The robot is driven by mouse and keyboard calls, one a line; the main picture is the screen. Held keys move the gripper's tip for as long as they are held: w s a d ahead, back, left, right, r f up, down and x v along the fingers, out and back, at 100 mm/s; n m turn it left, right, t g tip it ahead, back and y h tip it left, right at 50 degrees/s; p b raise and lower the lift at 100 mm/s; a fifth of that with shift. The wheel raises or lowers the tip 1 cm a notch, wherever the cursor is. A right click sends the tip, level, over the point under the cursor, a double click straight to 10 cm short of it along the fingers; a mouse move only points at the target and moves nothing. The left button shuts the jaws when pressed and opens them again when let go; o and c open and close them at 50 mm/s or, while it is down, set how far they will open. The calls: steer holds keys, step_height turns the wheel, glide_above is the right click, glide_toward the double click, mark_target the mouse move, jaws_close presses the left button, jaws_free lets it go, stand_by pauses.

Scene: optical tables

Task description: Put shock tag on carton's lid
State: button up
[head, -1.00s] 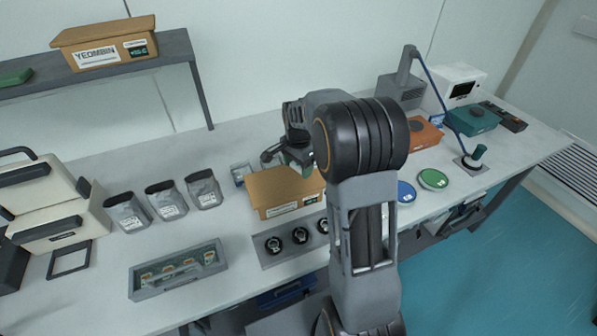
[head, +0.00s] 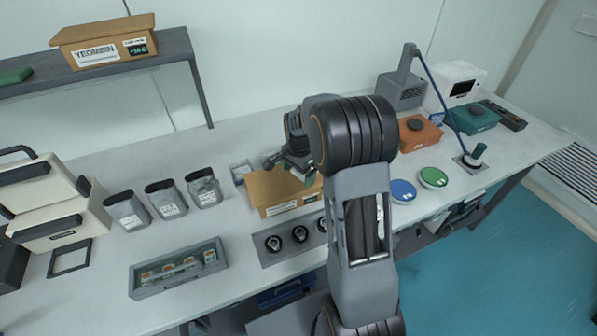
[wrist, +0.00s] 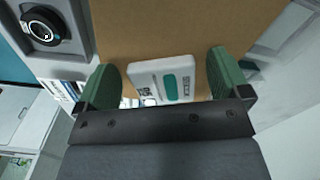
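A brown carton (head: 268,188) stands on the bench in the head view, partly hidden behind my arm. Its flat brown top (wrist: 180,28) fills the middle of the wrist view. A small white tag (wrist: 160,78) with a teal patch and dark print is between my gripper's green fingers, over the brown top. My gripper (wrist: 168,78) is open, with a narrow gap on each side of the tag. The tag looks to lie on the carton's top, but its underside is hidden. In the head view my gripper (head: 305,178) is at the carton's right part.
A panel with round black pieces (head: 300,235) lies in front of the carton. Several grey pouches (head: 166,200) stand to its left, near a grey tray (head: 178,268). Blue (head: 402,191) and green (head: 433,177) discs lie right of my arm. Another carton (head: 105,45) sits on the shelf.

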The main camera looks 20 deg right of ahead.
mark_target(298, 173)
step_height(298, 173, up, 12)
steer(key=f, duration=0.1)
steer(key=s+a+r+n+t, duration=0.1)
steer(key=s+a+n+t, duration=0.1)
steer(key=s+a+n, duration=0.2)
steer(key=s+a+n+t, duration=0.2)
steer(key=s+a+n, duration=0.2)
steer(key=s+n, duration=0.5)
steer(key=s, duration=0.6)
steer(key=shift+s+r+n, duration=0.4)
